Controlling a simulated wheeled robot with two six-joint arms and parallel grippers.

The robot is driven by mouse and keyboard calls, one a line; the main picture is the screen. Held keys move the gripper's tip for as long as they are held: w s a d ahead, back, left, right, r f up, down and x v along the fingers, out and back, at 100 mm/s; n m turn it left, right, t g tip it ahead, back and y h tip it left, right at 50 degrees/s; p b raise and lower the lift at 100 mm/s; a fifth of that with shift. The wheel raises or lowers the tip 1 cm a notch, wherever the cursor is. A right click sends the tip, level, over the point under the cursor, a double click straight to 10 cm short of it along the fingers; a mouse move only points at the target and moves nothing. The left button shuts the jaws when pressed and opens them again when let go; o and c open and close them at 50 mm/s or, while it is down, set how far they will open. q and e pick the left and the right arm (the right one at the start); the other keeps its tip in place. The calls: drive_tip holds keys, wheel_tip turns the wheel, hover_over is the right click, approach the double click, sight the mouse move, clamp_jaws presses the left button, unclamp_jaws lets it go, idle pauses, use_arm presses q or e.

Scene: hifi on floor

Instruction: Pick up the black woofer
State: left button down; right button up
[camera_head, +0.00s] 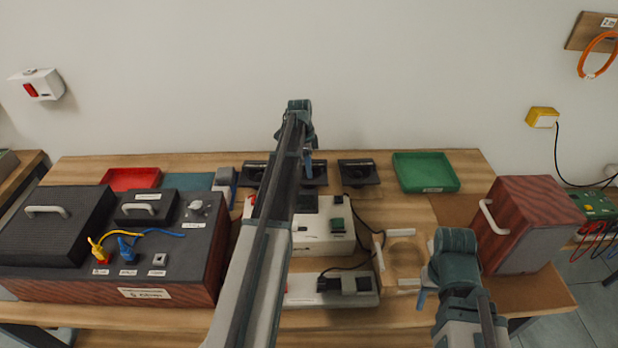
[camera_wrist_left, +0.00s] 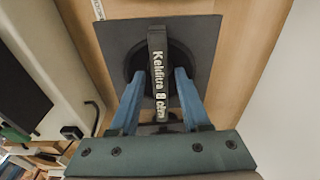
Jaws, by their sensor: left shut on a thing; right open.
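Several black square woofers stand in a row at the back of the table: one at the left (camera_head: 254,173), a middle one (camera_head: 320,174) and one at the right (camera_head: 358,172). My left gripper (camera_head: 308,168) reaches down over the middle one, and my arm hides part of it.
A green tray (camera_head: 426,172) and a red tray (camera_head: 131,179) lie at the back. A large black-topped cabinet (camera_head: 190,260) fills the left. White devices (camera_head: 325,232) stand mid-table. A reddish wooden box (camera_head: 530,225) with a handle stands right. The wall is close behind.

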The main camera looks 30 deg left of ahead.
use_arm(q)
drive_tip(key=shift+r, duration=0.1)
use_arm(e)
drive_tip(key=shift+r, duration=0.1)
idle(0.4)
use_arm(q)
wheel_tip(320, 180, up, 10)
drive_tip(key=p, duration=1)
drive_tip(key=shift+r+p, duration=0.2)
drive_tip(key=shift+p, duration=0.1)
use_arm(e)
wheel_tip(320, 180, up, 10)
drive_tip(key=shift+r, duration=0.2)
use_arm(q)
drive_tip(key=shift+r, duration=0.1)
use_arm(e)
drive_tip(key=shift+r, duration=0.1)
